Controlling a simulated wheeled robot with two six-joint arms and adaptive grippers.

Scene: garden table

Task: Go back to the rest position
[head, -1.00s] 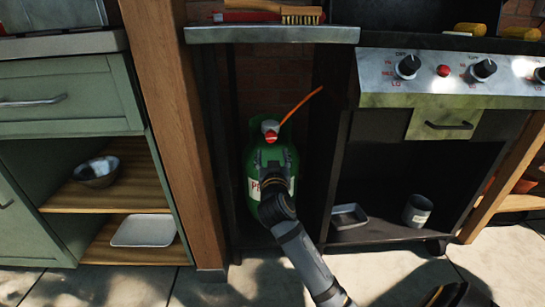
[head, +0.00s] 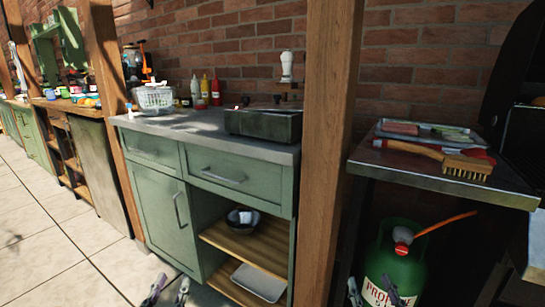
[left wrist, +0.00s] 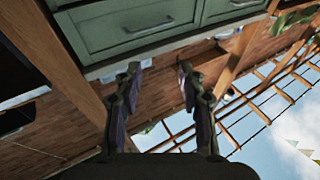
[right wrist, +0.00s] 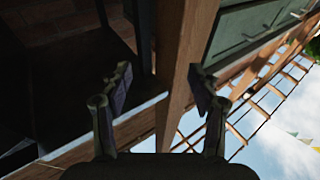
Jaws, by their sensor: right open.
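My left gripper (head: 167,291) shows only its fingertips at the bottom edge of the head view, in front of the green cabinet. In the left wrist view its two fingers (left wrist: 159,80) stand apart with nothing between them. My right gripper (head: 372,291) also shows only its fingertips at the bottom edge, in front of the green propane bottle (head: 408,262). In the right wrist view its fingers (right wrist: 160,78) are wide apart and empty. Whether the right fingertips touch the bottle cannot be told from the head view, but none of it lies between them in the wrist view.
A wooden post (head: 325,150) stands between the green cabinet (head: 160,205) and the metal side shelf (head: 440,178). The shelf bears a wooden brush (head: 440,158) and a tray. A bowl (head: 243,218) and a white dish (head: 258,283) sit on the cabinet's open shelves. Tiled floor (head: 50,250) lies clear at left.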

